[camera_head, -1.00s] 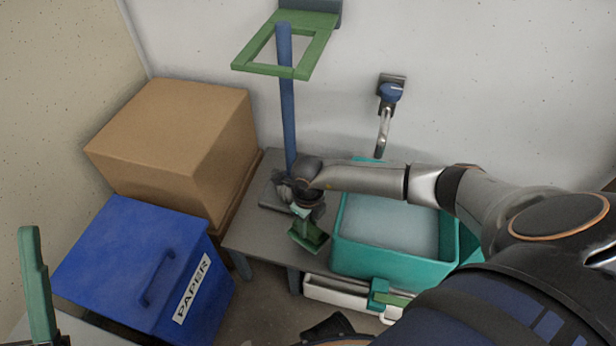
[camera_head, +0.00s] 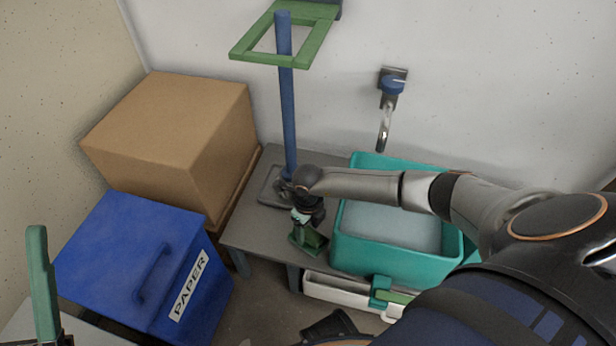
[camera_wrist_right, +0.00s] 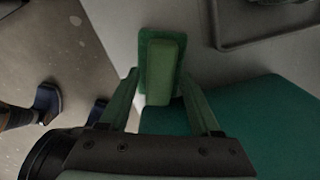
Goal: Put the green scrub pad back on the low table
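The green scrub pad (camera_head: 309,241), a flat pad with a raised block-like grip, is at the front of the grey low table (camera_head: 252,232), left of the teal tub. In the right wrist view the pad (camera_wrist_right: 166,62) lies between the fingertips of my right gripper (camera_wrist_right: 160,78). In the head view my right gripper (camera_head: 301,216) is directly above the pad. I cannot tell whether the pad touches the tabletop. Only one green finger of my left gripper (camera_head: 42,285) shows at lower left.
The teal tub (camera_head: 385,258) stands close right of the pad. A blue PAPER bin (camera_head: 120,250) and cardboard box (camera_head: 170,125) stand left. The table's left front is bare.

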